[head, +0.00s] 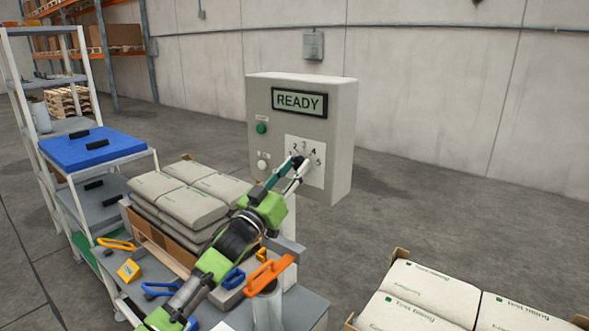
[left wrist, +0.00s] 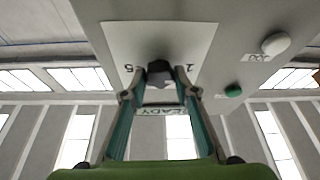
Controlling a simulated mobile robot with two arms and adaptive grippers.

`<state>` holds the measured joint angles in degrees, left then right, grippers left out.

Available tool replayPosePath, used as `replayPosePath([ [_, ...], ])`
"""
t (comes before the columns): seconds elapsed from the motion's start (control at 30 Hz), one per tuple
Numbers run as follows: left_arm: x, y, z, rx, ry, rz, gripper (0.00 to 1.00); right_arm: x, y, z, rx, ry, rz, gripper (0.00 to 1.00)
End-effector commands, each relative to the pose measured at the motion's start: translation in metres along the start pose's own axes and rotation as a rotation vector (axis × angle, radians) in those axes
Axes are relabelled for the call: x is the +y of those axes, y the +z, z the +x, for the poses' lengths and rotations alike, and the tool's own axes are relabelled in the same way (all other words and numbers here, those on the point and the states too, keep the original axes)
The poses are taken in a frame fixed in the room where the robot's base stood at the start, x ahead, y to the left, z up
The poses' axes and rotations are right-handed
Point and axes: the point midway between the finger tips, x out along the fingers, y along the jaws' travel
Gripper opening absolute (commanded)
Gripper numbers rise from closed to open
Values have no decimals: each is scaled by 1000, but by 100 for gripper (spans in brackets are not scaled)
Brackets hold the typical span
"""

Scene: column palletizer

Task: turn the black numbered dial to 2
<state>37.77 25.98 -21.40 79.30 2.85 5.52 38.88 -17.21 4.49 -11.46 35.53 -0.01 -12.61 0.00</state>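The black numbered dial (head: 297,161) sits on a white plate (head: 314,178) on the front of a grey control box (head: 345,130). Numbers 2, 3, 4 and 5 show around it in the head view. My left gripper (head: 299,167) reaches up to the dial, with a finger on each side. In the left wrist view, the dial (left wrist: 160,72) lies between the fingertips (left wrist: 162,84), which look closed against its sides. The fingers partly hide the dial, and I cannot read where it points. My right gripper is not in view.
The box has a READY display (head: 300,102), a green button (head: 261,128) and a white button (head: 262,165). More bags (head: 410,300) are at the front right.

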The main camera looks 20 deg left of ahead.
Motion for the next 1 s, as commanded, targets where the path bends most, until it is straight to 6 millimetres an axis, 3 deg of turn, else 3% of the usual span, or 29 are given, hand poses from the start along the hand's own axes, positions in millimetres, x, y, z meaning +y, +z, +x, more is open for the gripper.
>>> replayPosePath([
  [0.37, -1, 0, 0, 0, 33, 84, 6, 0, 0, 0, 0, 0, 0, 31],
  [1.0, -4, -2, 1, 0, 212, 517, 6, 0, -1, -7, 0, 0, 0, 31],
])
